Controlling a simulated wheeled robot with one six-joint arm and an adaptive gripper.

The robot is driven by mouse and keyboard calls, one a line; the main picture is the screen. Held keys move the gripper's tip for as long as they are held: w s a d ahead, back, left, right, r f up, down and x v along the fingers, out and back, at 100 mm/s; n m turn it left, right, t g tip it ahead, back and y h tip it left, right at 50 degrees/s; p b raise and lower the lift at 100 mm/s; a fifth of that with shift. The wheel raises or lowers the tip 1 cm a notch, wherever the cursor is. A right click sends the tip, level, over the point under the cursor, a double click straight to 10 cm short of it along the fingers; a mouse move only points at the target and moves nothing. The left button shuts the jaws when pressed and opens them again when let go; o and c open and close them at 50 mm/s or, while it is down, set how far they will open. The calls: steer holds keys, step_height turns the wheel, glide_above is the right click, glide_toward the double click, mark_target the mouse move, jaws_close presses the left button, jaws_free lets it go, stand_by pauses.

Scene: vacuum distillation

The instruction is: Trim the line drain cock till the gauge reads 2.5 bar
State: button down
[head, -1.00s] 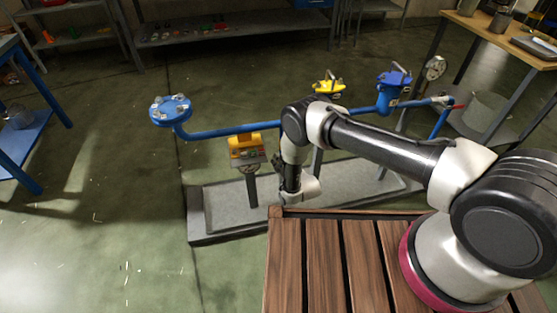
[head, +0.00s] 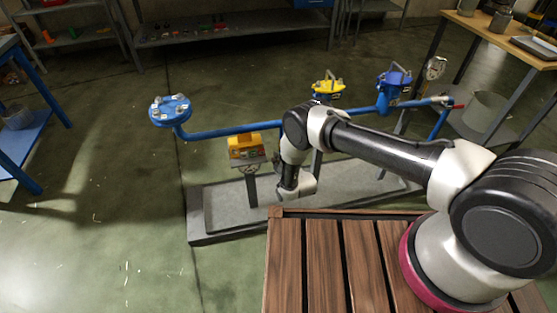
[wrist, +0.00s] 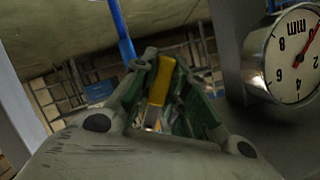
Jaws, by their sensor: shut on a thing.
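My gripper (wrist: 160,95) is shut on a narrow yellow bar (wrist: 161,80) between its green pads, in the wrist view. The bar looks like a handle; I cannot tell for sure that it is the line drain cock. In the head view my own arm hides the fingertips. A round white dial gauge (wrist: 293,58) with a red needle stands close at the right in the wrist view. Its face appears turned over, marked "mm", and is cut by the frame edge, so I cannot read a bar value.
A blue pipe (head: 225,131) with a blue flange (head: 170,110), a yellow valve (head: 328,88) and a blue valve (head: 393,88) runs above a grey plinth (head: 215,232). A yellow-topped unit (head: 244,146) stands left of my wrist. A round gauge (head: 436,68) is at the back right.

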steer(key=m+y, duration=0.1)
steer(key=a+r+m, duration=0.1)
steer(key=m+y, duration=0.1)
steer(key=m, duration=0.1)
steer(key=shift+s+a+r+y, duration=0.25)
steer(key=shift+r+y, duration=0.05)
steer(key=shift+a+r+m+t+y, duration=0.15)
steer(key=shift+r+m+y, duration=0.15)
steer(key=shift+m, duration=0.35)
steer(key=shift+a+r+m+t+y, duration=0.15)
steer(key=shift+r+m+y, duration=0.15)
steer(key=shift+m, duration=0.35)
steer(key=c, duration=1.4)
jaws_free()
steer(key=shift+s, duration=0.1)
steer(key=v, duration=1.2)
